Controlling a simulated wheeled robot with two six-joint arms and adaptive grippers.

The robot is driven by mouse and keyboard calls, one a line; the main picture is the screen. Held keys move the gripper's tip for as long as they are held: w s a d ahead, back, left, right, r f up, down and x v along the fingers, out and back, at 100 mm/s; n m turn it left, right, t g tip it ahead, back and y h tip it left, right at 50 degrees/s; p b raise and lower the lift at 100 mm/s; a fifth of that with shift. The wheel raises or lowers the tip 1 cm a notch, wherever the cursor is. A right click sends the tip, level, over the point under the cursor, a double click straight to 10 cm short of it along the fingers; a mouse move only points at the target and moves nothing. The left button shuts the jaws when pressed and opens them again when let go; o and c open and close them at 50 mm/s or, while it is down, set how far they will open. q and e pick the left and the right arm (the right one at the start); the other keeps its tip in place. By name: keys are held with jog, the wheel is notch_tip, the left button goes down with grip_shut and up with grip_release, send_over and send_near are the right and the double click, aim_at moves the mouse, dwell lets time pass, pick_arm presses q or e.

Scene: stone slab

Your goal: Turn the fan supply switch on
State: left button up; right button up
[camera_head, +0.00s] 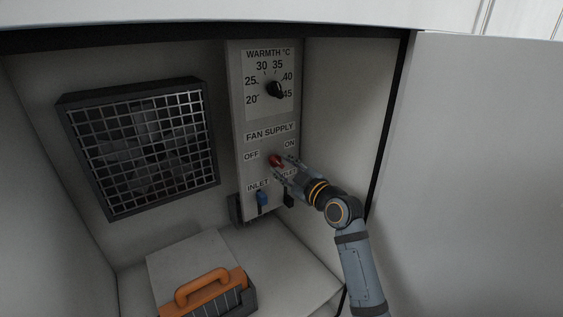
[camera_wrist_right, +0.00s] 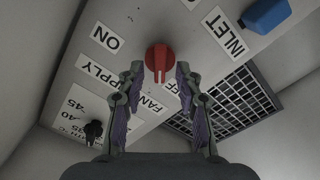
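The fan supply switch is a red knob (camera_head: 275,160) on the grey control panel (camera_head: 240,110), between the OFF and ON labels. It also shows as a red round knob with a raised ridge (camera_wrist_right: 159,58) in the right wrist view. My right gripper (camera_head: 284,168) is at the panel in front of the knob. In the right wrist view its two fingers (camera_wrist_right: 160,74) are apart, one on each side of the knob, with small gaps visible. My left gripper is not in view.
A black warmth dial (camera_head: 274,89) sits above the switch, and a blue inlet slider (camera_head: 263,198) below it. A meshed fan (camera_head: 140,140) is on the back wall at left. An orange-handled item (camera_head: 210,282) rests on a block below. The cabinet's right wall is close.

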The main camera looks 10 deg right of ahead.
jog(key=shift+w+a, duration=0.2)
jog(key=shift+w, duration=0.25)
grip_shut()
jog(key=m+p, duration=0.1)
jog(key=m, duration=0.3)
jog(key=shift+d, duration=0.1)
jog(key=m+p, duration=0.1)
jog(key=m, duration=0.2)
jog(key=shift+m, duration=0.4)
jog(key=shift+w+d+m+p, duration=0.1)
jog(key=shift+m+p, duration=0.95)
jog(key=shift+m, duration=0.95)
jog(key=shift+d+m+p, duration=0.1)
jog(key=shift+m+p, duration=0.95)
jog(key=shift+m, duration=0.95)
jog(key=shift+f, duration=0.1)
